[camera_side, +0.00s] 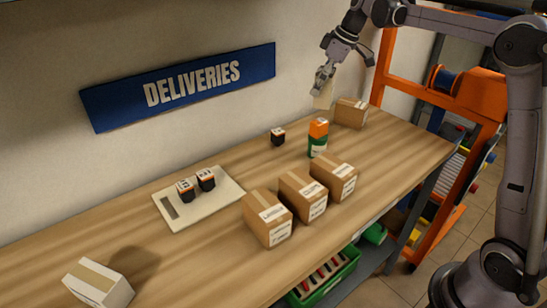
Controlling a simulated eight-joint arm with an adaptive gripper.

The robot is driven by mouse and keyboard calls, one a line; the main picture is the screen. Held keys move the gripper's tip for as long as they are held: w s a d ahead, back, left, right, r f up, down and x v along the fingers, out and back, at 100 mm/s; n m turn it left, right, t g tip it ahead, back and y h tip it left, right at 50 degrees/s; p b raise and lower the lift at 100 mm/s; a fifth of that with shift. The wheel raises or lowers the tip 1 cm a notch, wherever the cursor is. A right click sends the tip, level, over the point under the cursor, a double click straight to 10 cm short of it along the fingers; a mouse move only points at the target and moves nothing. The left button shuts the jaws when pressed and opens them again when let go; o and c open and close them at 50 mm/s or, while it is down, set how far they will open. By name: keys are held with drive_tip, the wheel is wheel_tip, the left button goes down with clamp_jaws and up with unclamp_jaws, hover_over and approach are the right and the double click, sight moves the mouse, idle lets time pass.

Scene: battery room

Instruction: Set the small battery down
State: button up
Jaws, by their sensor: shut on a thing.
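My gripper (323,86) is in the upper right of the side view, above the back of the bench. It is shut on a pale, block-like thing (323,99), held above the bench; I cannot tell from its look whether it is a battery. A small dark battery-like block (278,137) with a light and orange top stands alone on the bench. Two similar small blocks, one on the left (185,190) and one on the right (206,180), stand on a white tray (180,221). A taller green and orange block (318,139) stands below and in front of my gripper.
Three labelled cardboard boxes (268,217) stand in a row near the front edge. Another box (350,112) is close to my gripper at the back right, and a pale box (97,285) is front left. The wooden bench (125,237) has free room left of the tray.

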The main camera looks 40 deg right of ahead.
drive_tip(key=s+a+n+y, duration=0.1)
drive_tip(key=a+n, duration=0.2)
drive_tip(key=a, duration=1.2)
drive_tip(key=s+a+n+g, duration=0.1)
drive_tip(key=s+a+n, duration=0.2)
drive_tip(key=s+a, duration=0.45)
drive_tip(key=s+a+n+g+y, duration=0.1)
drive_tip(key=s+a+n, duration=0.25)
drive_tip(key=a, duration=0.75)
drive_tip(key=s+a+n+g, duration=0.2)
drive_tip(key=s+a, duration=0.4)
drive_tip(key=a, duration=0.4)
drive_tip(key=shift+s+a+f, duration=0.7)
drive_tip(key=shift+a+f, duration=1.1)
drive_tip(key=shift+f, duration=1)
drive_tip(key=shift+s+a+f, duration=0.65)
drive_tip(key=shift+a+f, duration=1.1)
drive_tip(key=shift+f, duration=1)
drive_tip(key=shift+s+a+f, duration=0.7)
drive_tip(key=shift+a+f, duration=1.1)
drive_tip(key=shift+f, duration=1)
drive_tip(key=shift+f, duration=0.1)
drive_tip(key=o, duration=1.8)
